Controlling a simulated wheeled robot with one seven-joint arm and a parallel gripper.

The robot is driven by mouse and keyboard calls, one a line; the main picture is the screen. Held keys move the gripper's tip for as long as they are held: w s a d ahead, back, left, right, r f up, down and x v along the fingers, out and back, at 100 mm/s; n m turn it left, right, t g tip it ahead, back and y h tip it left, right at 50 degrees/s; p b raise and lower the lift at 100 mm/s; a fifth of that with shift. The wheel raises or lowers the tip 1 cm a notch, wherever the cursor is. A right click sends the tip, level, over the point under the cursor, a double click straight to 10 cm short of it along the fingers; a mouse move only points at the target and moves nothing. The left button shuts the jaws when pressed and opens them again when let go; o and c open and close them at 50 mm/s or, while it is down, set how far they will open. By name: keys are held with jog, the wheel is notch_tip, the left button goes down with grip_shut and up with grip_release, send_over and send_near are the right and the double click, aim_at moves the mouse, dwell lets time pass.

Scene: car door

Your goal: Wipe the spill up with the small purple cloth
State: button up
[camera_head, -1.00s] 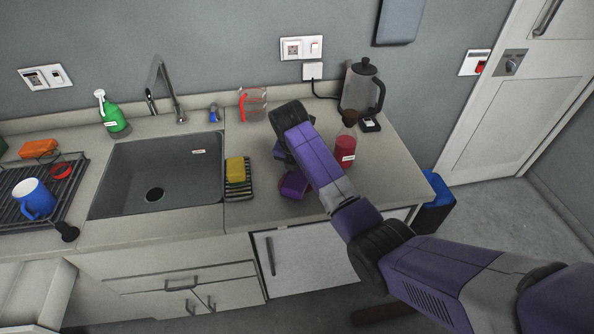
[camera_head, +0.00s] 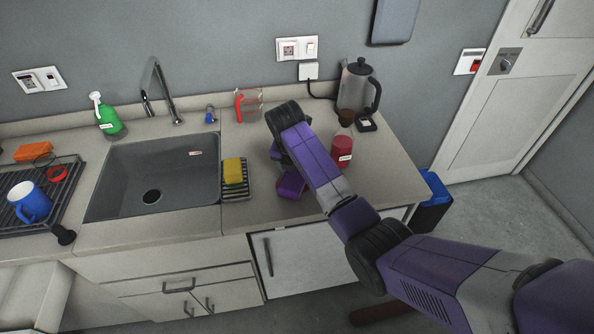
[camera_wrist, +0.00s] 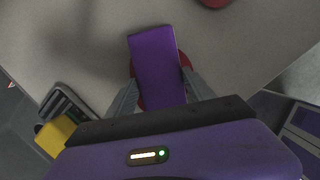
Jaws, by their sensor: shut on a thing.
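The small purple cloth (camera_wrist: 156,65) is a flat rectangle between my gripper's two grey fingers (camera_wrist: 160,86) in the wrist view. The fingers are shut on it. A red spill (camera_wrist: 185,61) shows on the countertop at the cloth's left and right edges; the cloth covers its middle. I cannot tell how firmly the cloth touches the counter. In the head view, my arm reaches over the counter right of the sink and hides the spill and the fingertips.
A yellow sponge (camera_head: 233,171) on a dark rack stands left of my gripper, beside the sink (camera_head: 155,178). A bottle of red liquid (camera_head: 343,146) stands close right of my arm. A kettle (camera_head: 356,88) and measuring cup (camera_head: 248,104) stand behind. The counter's front edge is near.

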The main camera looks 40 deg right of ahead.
jog(key=shift+w+a, duration=0.4)
jog(key=shift+a, duration=0.2)
dwell(0.3)
jog(key=shift+s+d, duration=0.55)
jog(key=shift+d, duration=0.3)
dwell(0.6)
jog(key=shift+w+a, duration=0.55)
jog(key=shift+a, duration=0.3)
dwell(0.5)
jog(key=shift+s+d, duration=0.55)
jog(key=shift+d, duration=0.3)
dwell(0.6)
jog(key=shift+w+a, duration=0.55)
jog(key=shift+a, duration=0.3)
dwell(0.6)
jog(key=shift+s+d, duration=0.6)
jog(key=shift+d, duration=0.25)
dwell(0.6)
